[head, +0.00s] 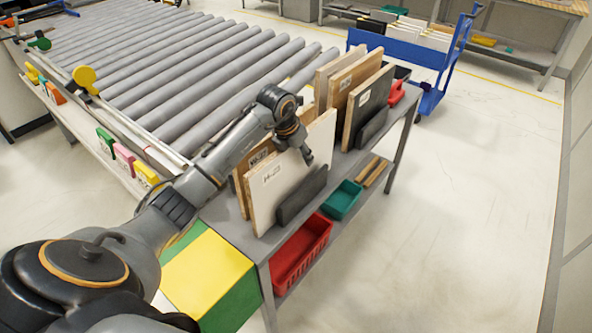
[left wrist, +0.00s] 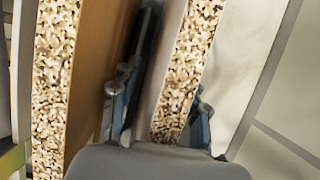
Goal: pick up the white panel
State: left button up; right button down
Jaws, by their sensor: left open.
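The white panel (head: 283,187) stands upright at the front of the rack, with a small printed label on its face. My left gripper (head: 305,155) is at the panel's top edge, towards its right end. In the left wrist view, the panel's speckled chipboard edge (left wrist: 188,75) lies between the two open fingers (left wrist: 160,118), one on each side. I cannot tell whether either finger touches it. My right gripper is not in view.
A brown wooden panel (head: 240,181) stands close behind the white one. More panels (head: 370,92) stand farther right. A grey roller conveyor (head: 190,60) lies behind. A red bin (head: 303,250) and a teal bin (head: 343,199) sit below. The floor at right is clear.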

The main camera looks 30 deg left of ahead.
pick_arm(q)
grip_shut()
notch_tip(320, 180, up, 9)
jog(key=shift+w+f+b, duration=0.1)
jog(key=shift+b, duration=0.9)
jog(key=shift+r, duration=0.75)
